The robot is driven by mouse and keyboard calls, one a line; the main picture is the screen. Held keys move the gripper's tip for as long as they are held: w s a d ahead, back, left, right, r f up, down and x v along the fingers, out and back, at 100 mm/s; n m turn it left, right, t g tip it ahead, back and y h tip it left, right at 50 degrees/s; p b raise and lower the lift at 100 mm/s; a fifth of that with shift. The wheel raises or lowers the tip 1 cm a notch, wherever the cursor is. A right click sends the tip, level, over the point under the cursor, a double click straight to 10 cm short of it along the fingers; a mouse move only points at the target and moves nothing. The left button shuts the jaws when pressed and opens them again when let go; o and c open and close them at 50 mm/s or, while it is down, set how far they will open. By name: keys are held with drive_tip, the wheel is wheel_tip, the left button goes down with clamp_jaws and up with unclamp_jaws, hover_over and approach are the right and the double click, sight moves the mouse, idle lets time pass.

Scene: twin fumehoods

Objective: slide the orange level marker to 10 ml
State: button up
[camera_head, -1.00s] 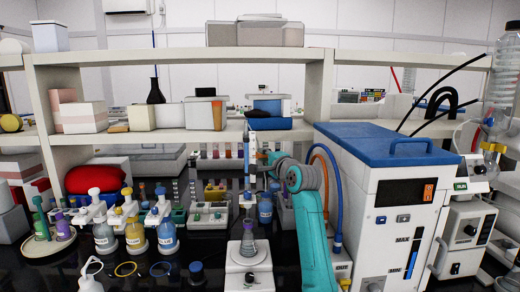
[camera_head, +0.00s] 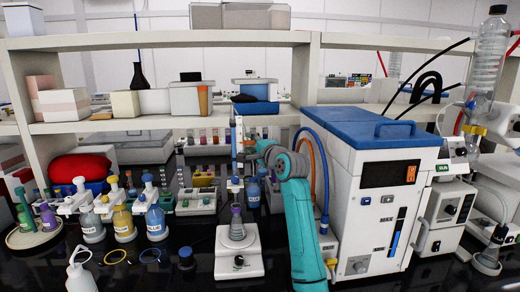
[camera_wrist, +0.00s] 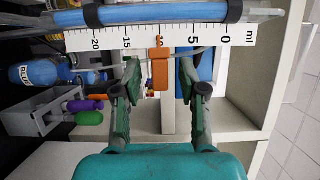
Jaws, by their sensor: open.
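The orange level marker (camera_wrist: 158,62) sits on the white ml scale (camera_wrist: 262,32) in the wrist view, between the 15 and 5 marks, about where 10 falls; it covers that number. The scale runs along a tube with blue liquid (camera_wrist: 165,13). My gripper (camera_wrist: 158,78) is open, one finger on each side of the marker, with gaps visible on both sides. In the head view my gripper (camera_head: 250,150) is at the upright tube and scale (camera_head: 235,135); the marker is too small to make out there.
Below the tube stands a flask (camera_head: 237,225) on a white stirrer (camera_head: 238,258). A blue-topped white machine (camera_head: 360,200) stands close on the right of my arm. Several bottles (camera_head: 155,222) stand to the left. A shelf (camera_head: 150,125) runs behind.

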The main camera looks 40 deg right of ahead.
drive_tip(key=s+a, duration=0.2)
drive_tip(key=s, duration=0.8)
drive_tip(key=shift+s, duration=0.4)
drive_tip(key=shift+s+a, duration=0.1)
